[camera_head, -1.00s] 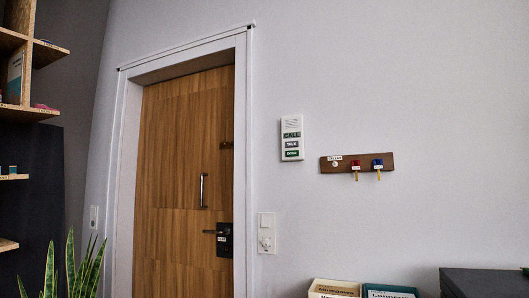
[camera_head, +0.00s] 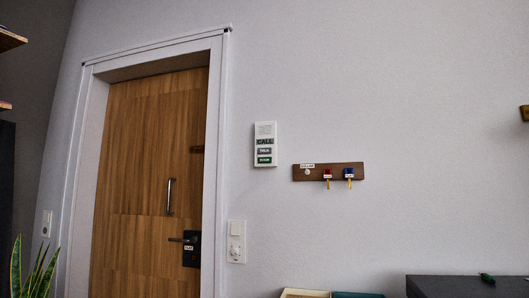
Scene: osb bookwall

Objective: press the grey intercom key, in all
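A white intercom panel (camera_head: 265,144) is fixed on the wall to the right of the door. It carries a dark label reading CALL (camera_head: 265,141) and two keys below it. The grey intercom key (camera_head: 264,151) is the upper one, with small lettering that seems to read TALK. A green key (camera_head: 264,160) sits directly under it. Nothing covers the panel. My gripper does not show in the view.
A wooden door (camera_head: 150,180) in a white frame is shut at the left. A brown key rack (camera_head: 328,172) with a red and a blue key hangs right of the panel. A switch and socket plate (camera_head: 236,241) is below. A dark box top (camera_head: 465,287) stands at the lower right.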

